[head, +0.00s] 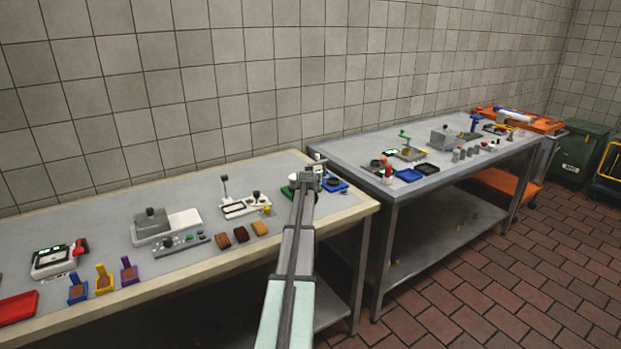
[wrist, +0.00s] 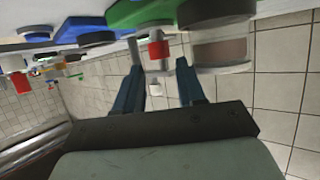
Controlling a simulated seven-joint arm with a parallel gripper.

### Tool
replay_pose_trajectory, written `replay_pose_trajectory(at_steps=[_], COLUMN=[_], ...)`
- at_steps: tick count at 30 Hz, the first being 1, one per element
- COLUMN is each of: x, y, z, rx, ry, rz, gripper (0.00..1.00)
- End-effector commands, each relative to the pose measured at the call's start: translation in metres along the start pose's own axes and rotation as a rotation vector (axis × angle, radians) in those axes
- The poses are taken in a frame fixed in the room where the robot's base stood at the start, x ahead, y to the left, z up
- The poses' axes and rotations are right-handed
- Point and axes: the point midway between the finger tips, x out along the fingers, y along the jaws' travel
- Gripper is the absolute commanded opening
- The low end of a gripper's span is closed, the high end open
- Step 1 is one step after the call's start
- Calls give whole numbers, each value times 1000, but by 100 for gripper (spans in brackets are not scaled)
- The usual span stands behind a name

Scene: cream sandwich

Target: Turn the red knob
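The red knob (wrist: 158,49) is a small red cylinder in the wrist view, beside a grey cylindrical part (wrist: 222,45) of a device with a green base (wrist: 150,12). My gripper (wrist: 159,66) is open, its two dark blue fingers apart. The red knob appears in line with the gap, at or just beyond the fingertips; I cannot tell whether they touch it. In the head view my gripper (head: 306,182) is over the right end of the near table, at the green-based device (head: 291,180). The red knob cannot be made out there.
A blue-based item (head: 337,185) stands close right of my gripper. Brown blocks (head: 241,234) and a white device (head: 240,207) lie to the left on the near table (head: 130,292). A second table (head: 345,151) stands behind to the right, with a gap between.

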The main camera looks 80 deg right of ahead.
Motion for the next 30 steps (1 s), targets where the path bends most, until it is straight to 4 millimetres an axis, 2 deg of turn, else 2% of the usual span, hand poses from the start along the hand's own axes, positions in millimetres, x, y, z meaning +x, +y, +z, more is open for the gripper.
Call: replay_pose_trajectory(at_steps=[1,3,9,13,18,26,30], x=[-14,-28,-68,-87,-99,-99,-101], y=[0,0,0,0,0,0,0], z=[1,2,2,2,1,1,-4], rx=[0,0,0,0,0,0,0], ry=[1,2,0,0,-2,-2,4], rz=[0,0,0,0,0,0,0], gripper=[39,39,39,39,39,39,52])
